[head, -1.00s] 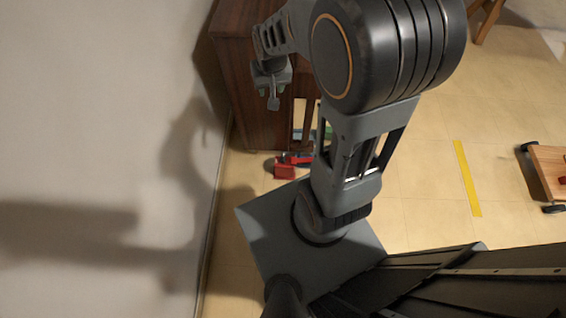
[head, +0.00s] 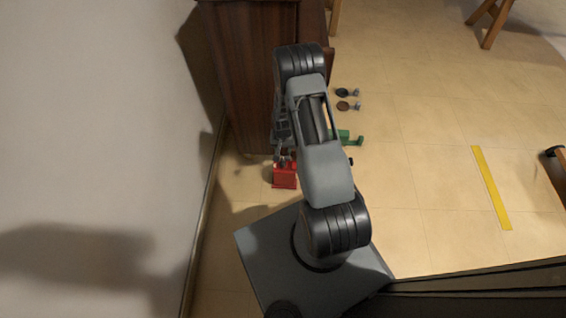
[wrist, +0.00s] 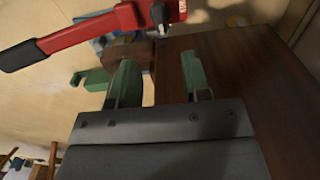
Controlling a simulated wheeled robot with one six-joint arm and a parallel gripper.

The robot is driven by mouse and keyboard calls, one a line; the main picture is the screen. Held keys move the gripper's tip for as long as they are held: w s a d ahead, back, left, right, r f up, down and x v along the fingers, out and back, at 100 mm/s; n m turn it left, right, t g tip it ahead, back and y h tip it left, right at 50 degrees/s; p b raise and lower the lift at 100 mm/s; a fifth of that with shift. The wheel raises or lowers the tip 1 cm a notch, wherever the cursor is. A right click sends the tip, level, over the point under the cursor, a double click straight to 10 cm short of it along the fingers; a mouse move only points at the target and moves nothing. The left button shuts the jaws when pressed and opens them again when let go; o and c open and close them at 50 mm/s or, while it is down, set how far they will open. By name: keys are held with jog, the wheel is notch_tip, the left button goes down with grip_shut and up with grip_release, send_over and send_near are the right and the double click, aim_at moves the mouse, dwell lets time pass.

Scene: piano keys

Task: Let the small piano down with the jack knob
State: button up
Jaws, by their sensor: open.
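The small piano is the dark brown wooden cabinet (head: 245,70) by the wall; its side panel (wrist: 245,80) fills the right of the wrist view. A red jack (head: 285,176) is on the floor at its near end. In the head view, my gripper (head: 284,153) is low beside the jack, partly hidden by my arm; contact cannot be told.
A green piece (head: 350,138) lies right of my arm, with two small casters (head: 348,98) beyond it. A yellow strip (head: 491,188) marks the floor. A dolly (head: 558,165) is cut off at the right edge. Open floor (head: 430,150) lies between.

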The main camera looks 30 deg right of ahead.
aim_at(283, 161)
notch_tip(283, 161, down, 10)
jog(key=b, duration=0.3)
jog(key=shift+f+b, duration=0.25)
jog(key=shift+b, duration=0.05)
grip_shut()
